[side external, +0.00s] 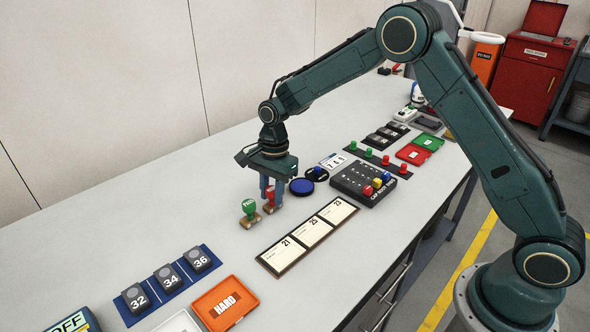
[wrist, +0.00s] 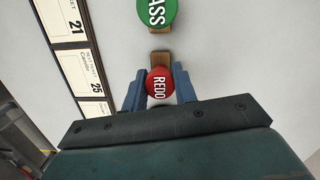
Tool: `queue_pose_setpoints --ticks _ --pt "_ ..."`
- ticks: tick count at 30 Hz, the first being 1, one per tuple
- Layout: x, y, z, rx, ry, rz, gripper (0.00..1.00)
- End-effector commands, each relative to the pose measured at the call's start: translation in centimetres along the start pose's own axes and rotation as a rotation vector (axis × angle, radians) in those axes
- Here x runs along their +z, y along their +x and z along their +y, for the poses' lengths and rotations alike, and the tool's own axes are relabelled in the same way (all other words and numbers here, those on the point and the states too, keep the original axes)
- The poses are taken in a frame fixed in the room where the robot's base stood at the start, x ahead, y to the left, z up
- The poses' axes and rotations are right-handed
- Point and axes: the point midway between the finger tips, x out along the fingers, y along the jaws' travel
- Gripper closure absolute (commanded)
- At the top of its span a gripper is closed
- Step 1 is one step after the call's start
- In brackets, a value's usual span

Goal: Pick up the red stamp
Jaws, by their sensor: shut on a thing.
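The red stamp has a round red top marked REDO and a wooden base. In the wrist view the red stamp (wrist: 158,84) sits between the two blue fingers of my gripper (wrist: 159,88), which are shut on it. In the side view my gripper (side external: 270,195) points down over the table, and the red stamp (side external: 270,207) is partly hidden by the fingers. I cannot tell whether its base touches the table. A green stamp (side external: 249,209) stands close beside it; it also shows at the top of the wrist view (wrist: 157,12).
A card board (side external: 307,237) marked 21, 25 and 23 lies to the right. Numbered blocks on a blue mat (side external: 168,283) and an orange HARD tray (side external: 226,303) are in front.

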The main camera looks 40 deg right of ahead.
Motion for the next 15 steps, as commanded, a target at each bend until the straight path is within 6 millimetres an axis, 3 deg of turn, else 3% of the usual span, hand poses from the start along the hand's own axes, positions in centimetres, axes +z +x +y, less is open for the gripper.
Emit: queue_pose_setpoints --ticks 8,15 --pt "0.1 -0.5 -0.1 -0.002 0.0 0.0 0.95" --pt "0.3 -2.7 -0.1 -0.004 0.0 0.0 0.95"
